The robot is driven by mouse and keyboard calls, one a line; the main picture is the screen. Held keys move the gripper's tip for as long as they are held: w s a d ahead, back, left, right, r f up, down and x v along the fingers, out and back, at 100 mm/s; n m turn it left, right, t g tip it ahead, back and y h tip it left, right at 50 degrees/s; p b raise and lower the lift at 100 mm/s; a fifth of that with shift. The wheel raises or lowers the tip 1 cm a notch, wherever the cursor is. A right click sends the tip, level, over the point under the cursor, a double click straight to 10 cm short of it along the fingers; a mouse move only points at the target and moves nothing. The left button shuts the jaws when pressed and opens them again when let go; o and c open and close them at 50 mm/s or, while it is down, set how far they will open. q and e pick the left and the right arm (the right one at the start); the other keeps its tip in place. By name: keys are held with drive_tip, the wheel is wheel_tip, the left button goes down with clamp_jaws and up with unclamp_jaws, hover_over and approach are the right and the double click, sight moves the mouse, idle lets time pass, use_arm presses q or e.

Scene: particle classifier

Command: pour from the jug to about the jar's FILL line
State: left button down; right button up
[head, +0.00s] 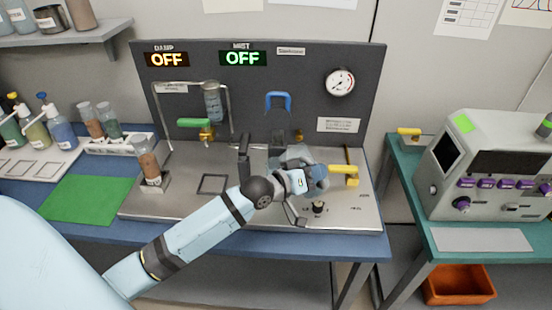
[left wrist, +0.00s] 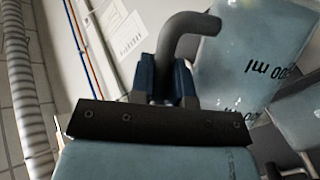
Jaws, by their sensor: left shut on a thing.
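The clear jug (head: 294,154) is small and partly hidden by my left arm in the head view, over the right half of the steel bench. In the left wrist view the jug (left wrist: 250,55) fills the upper right, its "ml" marks upside down. My left gripper (head: 318,178) is shut on the jug's grey bent handle (left wrist: 185,35), its blue fingers (left wrist: 164,82) on either side. I cannot tell how far the jug is tilted or whether liquid is leaving it. No FILL line is legible, so I cannot tell which vessel is the jar. My right gripper is not in view.
A brown-filled tube (head: 147,162) stands in a holder at the bench's left. A green-handled tap (head: 196,123) and blue hoop (head: 278,101) are behind. A yellow lever (head: 346,169) is close right of my gripper. The green mat (head: 80,199) is clear.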

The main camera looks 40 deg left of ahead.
use_arm(q)
drive_tip(key=d+f+m+g+y+p, duration=0.2)
drive_tip(key=d+f+m+p, duration=0.3)
drive_tip(key=p, duration=0.4)
drive_tip(key=shift+w+d+f+y, duration=0.3)
drive_tip(key=shift+f+y, duration=0.25)
drive_tip(key=shift+y, duration=0.25)
idle(0.4)
